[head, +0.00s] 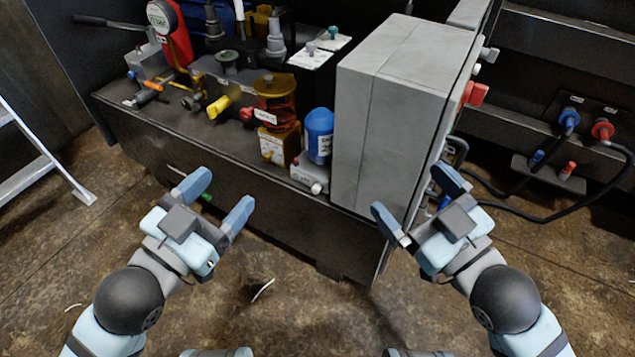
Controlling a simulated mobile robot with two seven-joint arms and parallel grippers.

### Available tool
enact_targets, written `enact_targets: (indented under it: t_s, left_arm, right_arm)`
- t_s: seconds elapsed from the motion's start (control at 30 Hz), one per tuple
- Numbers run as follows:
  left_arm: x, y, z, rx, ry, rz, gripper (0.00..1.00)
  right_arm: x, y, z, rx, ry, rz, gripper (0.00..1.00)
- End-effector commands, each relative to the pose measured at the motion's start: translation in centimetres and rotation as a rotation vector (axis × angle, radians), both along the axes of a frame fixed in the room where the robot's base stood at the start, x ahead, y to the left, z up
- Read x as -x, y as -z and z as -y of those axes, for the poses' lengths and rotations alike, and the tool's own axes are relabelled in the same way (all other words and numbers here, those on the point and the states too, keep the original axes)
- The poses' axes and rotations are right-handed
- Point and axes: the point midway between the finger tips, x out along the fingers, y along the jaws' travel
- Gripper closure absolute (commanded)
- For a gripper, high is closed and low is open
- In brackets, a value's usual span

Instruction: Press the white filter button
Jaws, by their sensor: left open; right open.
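A blue filter (319,134) with a white label stands on the dark bench, left of the grey cabinet. Its pale base (306,175) carries a small white round button (317,188) on the front, facing me. My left gripper (217,194) is open and empty, in front of the bench and left of the button, apart from it. My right gripper (416,199) is open and empty, near the lower front corner of the cabinet, right of the button. I cannot tell whether its fingers touch the cabinet.
The grey cabinet (378,112) rises close to the filter's right side. An amber-topped canister (276,104) and a yellow-handled valve (219,106) stand to its left. Red and blue cable plugs (603,130) are at the right. The floor before the bench (299,281) is mostly clear.

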Motion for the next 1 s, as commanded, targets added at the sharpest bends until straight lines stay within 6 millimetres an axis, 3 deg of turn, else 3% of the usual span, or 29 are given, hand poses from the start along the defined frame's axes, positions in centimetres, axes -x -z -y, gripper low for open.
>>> enact_targets:
  t_s: [0.47,0.77,1.0]
  left_arm:
    - [0.00,0.01,-0.01,0.000,0.000,0.000,0.32]
    - [0.00,0.00,-0.01,0.000,0.000,0.000,0.99]
    - [0.00,0.00,-0.01,0.000,0.000,0.000,1.00]
  right_arm:
    - [-0.02,0.03,0.02,0.000,0.000,0.000,0.00]
    - [-0.02,0.03,0.02,0.000,0.001,-0.001,0.00]
    - [-0.02,0.05,0.01,0.000,0.000,-0.001,0.00]
